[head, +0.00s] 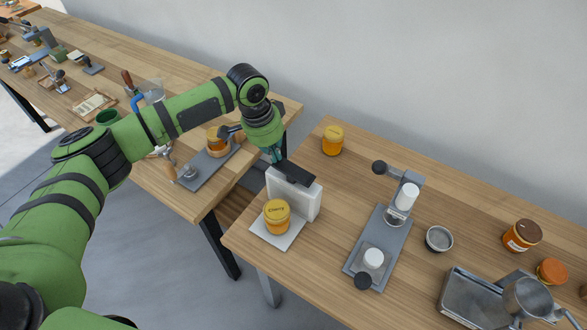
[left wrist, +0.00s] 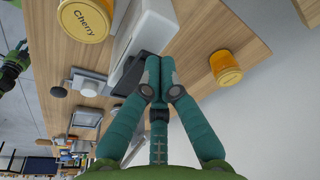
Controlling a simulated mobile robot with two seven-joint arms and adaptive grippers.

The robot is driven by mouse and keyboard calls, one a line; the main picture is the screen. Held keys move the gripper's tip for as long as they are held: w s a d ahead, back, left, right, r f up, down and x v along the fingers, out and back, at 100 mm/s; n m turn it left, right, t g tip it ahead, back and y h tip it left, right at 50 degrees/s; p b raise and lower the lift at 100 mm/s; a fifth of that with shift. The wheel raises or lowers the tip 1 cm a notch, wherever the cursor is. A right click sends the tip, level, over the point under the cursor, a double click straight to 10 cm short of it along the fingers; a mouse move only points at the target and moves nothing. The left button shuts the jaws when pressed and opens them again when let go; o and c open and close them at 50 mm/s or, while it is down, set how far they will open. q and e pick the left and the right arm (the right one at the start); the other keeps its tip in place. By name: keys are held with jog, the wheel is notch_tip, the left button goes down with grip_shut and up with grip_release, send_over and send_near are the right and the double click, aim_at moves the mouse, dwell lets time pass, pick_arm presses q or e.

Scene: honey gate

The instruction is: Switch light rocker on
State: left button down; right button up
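A white upright light box (head: 306,198) stands on the near table, with a dark rocker (head: 297,174) along its top. A honey jar labelled Cherry (head: 277,213) stands on the white plate (head: 263,236) in front of it. My left gripper (head: 277,156) points down at the rocker's far left end. In the left wrist view its fingers (left wrist: 153,78) are together, with nothing seen between them, close beside the white box (left wrist: 146,40) and dark rocker (left wrist: 129,74). I cannot tell whether they touch the rocker. My right gripper is not in view.
A yellow-lidded jar (head: 332,140) stands behind the light box. A grey stand with a lever (head: 388,235), a small round cup (head: 438,239) and a metal tray (head: 470,300) are to the right. A gap separates this table from the left one.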

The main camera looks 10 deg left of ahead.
pick_arm(q)
jog(key=shift+f, duration=0.8)
jog(key=shift+r+p, duration=0.25)
jog(key=shift+p, duration=0.25)
jog(key=shift+w+a+r, duration=0.1)
jog(key=shift+w+a, duration=0.1)
jog(key=shift+a, duration=0.3)
jog(key=shift+w+a+r, duration=0.1)
jog(key=shift+w+a, duration=0.05)
jog(key=shift+a, duration=0.3)
jog(key=w+a+r+p, duration=0.1)
jog(key=a+r+p, duration=0.2)
jog(key=r+p, duration=0.4)
jog(key=shift+w+a+r+p, duration=0.15)
jog(key=shift+a+r+p, duration=0.2)
jog(key=shift+r, duration=0.25)
dwell(0.4)
